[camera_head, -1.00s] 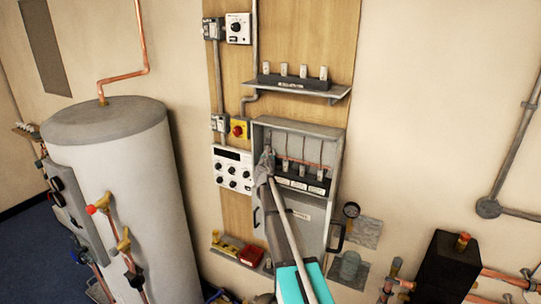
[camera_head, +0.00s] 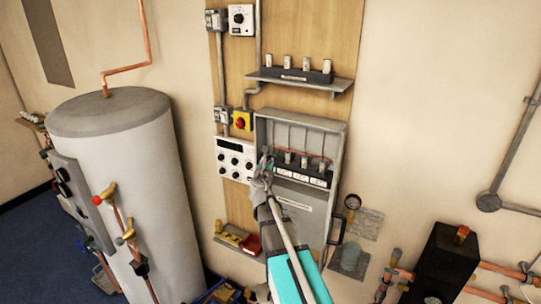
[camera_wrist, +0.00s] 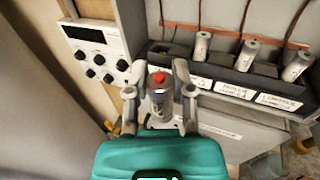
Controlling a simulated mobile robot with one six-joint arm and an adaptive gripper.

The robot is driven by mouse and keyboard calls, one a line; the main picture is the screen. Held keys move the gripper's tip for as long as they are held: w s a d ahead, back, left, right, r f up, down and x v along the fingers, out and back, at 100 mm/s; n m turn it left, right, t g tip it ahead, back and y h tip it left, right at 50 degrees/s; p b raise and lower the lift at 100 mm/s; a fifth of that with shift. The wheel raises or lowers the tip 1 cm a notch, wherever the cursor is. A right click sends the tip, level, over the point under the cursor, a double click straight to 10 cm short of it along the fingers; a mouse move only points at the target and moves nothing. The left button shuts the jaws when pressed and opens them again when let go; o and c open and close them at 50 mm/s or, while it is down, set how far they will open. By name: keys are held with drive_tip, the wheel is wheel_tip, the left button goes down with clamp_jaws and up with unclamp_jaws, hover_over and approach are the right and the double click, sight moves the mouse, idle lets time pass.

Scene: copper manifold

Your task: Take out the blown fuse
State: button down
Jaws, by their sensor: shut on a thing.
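My gripper (camera_head: 264,175) is shut on a grey cylindrical fuse with a red tip (camera_wrist: 159,84), which stands between the two fingers in the wrist view. The open grey fuse box (camera_head: 341,150) is on the wall behind it. Three pale fuses stand in the dark fuse block there: one (camera_wrist: 202,45) nearest my gripper, a middle one (camera_wrist: 247,54) and a right one (camera_wrist: 297,65). The leftmost place in the block (camera_wrist: 158,54) looks empty. The held fuse appears in front of the block, apart from it. Its lower end is hidden by my gripper.
A shelf (camera_head: 342,86) above the box carries several pale fuses. A white control panel (camera_wrist: 93,48) is left of the box. Below left, a small shelf holds yellow items (camera_head: 230,238) and a red tray (camera_head: 248,244). The grey cylinder tank (camera_head: 150,190) stands at left.

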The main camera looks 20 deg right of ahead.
drive_tip(key=shift+v, duration=1)
